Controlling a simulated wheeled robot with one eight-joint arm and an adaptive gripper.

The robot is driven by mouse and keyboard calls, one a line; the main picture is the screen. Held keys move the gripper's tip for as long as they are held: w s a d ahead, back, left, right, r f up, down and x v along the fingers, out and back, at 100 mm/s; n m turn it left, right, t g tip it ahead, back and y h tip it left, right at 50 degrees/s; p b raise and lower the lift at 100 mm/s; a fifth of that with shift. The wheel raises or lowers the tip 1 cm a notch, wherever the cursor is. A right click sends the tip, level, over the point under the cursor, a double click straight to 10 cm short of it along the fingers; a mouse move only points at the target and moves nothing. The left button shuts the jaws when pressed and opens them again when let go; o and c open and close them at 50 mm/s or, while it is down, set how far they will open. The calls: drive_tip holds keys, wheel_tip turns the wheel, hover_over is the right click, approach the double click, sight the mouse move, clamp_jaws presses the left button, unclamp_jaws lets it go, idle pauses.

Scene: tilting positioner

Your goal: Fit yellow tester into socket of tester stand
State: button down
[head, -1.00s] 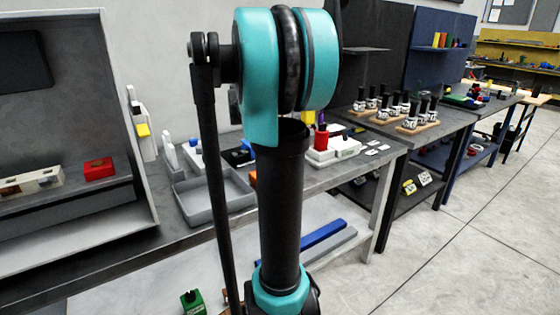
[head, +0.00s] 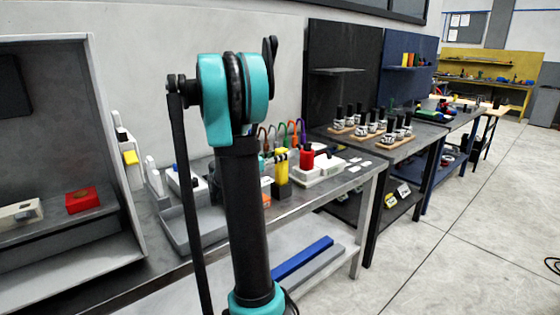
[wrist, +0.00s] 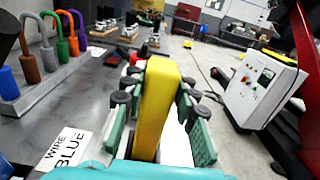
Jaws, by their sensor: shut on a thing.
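The yellow tester (wrist: 160,95) is a long, rounded yellow bar in the middle of the wrist view. My gripper (wrist: 160,110), with teal fingers and dark round joints, is shut on it from both sides. In the head view, a yellow upright piece (head: 281,163) shows just right of my arm link, above a dark block (head: 281,190). I cannot tell whether it is the held tester or whether the two touch. My gripper is mostly or wholly hidden behind the arm link there. I cannot make out the tester stand's socket for sure.
Coloured plugs on hooked wires (wrist: 45,55) stand close by at the left of the wrist view, near a "WIRE BLUE" card (wrist: 65,148). A white control box (wrist: 262,85) stands at the right. A red piece (head: 307,157) is on a white base.

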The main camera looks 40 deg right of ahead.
drive_tip(key=shift+f, duration=1)
drive_tip(key=c, duration=1.2)
unclamp_jaws()
drive_tip(key=shift+f, duration=0.1)
drive_tip(key=a, duration=0.8)
drive_tip(key=s+a, duration=0.1)
drive_tip(key=a, duration=0.3)
